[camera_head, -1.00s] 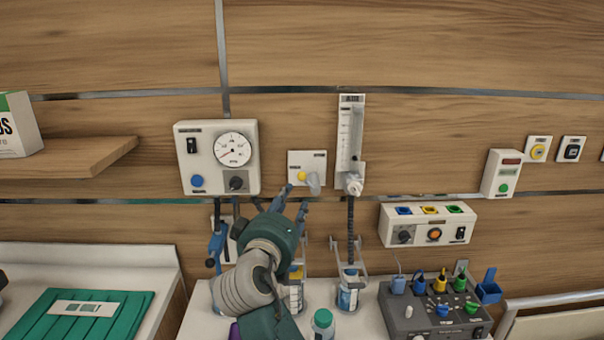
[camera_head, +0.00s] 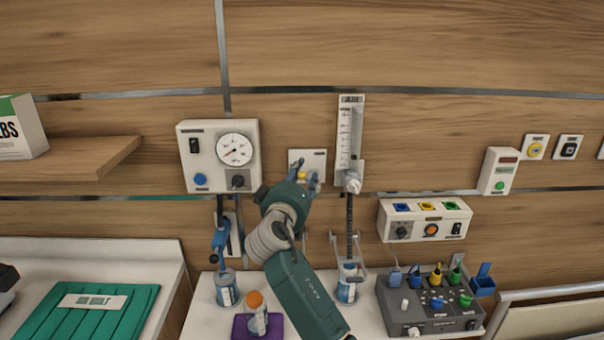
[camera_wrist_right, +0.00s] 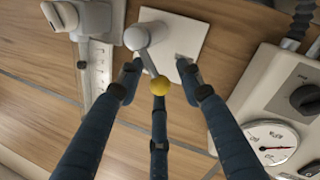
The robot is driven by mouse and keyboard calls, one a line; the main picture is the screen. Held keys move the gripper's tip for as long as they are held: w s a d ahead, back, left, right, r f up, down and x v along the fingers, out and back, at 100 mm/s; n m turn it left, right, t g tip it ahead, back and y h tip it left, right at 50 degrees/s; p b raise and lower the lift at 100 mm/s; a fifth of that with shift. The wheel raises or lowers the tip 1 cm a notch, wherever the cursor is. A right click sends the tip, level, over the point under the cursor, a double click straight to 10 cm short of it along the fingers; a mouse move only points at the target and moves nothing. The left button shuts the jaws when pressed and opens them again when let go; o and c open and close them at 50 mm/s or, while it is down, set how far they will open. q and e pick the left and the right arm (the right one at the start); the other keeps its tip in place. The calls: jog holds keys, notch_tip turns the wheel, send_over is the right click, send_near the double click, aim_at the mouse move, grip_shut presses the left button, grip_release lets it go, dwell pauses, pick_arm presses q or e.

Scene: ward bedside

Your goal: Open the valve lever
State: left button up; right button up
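My right gripper (camera_wrist_right: 159,80) is open, with fingers on both sides of the lever and one just below the ball. Contact cannot be told. My left gripper is not in view.
A gauge box (camera_head: 218,183) is left of the valve, and a flowmeter (camera_head: 350,130) is close on its right. A socket panel (camera_head: 425,221) is further right. Below are bottles, a purple mat (camera_head: 240,325) and a grey device (camera_head: 430,308) on the counter.

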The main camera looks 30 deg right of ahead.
jog(key=shift+c, duration=0.5)
grip_shut()
jog(key=shift+f, duration=0.1)
jog(key=shift+s+d+m+y+b, duration=0.2)
jog(key=shift+d+m+y+b, duration=0.1)
jog(key=shift+m+b, duration=0.55)
jog(key=shift+s+d+r+m+y, duration=0.15)
jog(key=shift+d+r+m+y, duration=0.2)
jog(key=shift+m, duration=0.5)
jog(key=shift+s+d+r+m+b, duration=0.3)
jog(key=shift+d+m+b, duration=0.1)
jog(key=shift+m, duration=0.5)
jog(key=shift+s+d+m+y, duration=0.25)
jog(key=shift+d+m+y, duration=0.2)
jog(key=shift+m, duration=0.55)
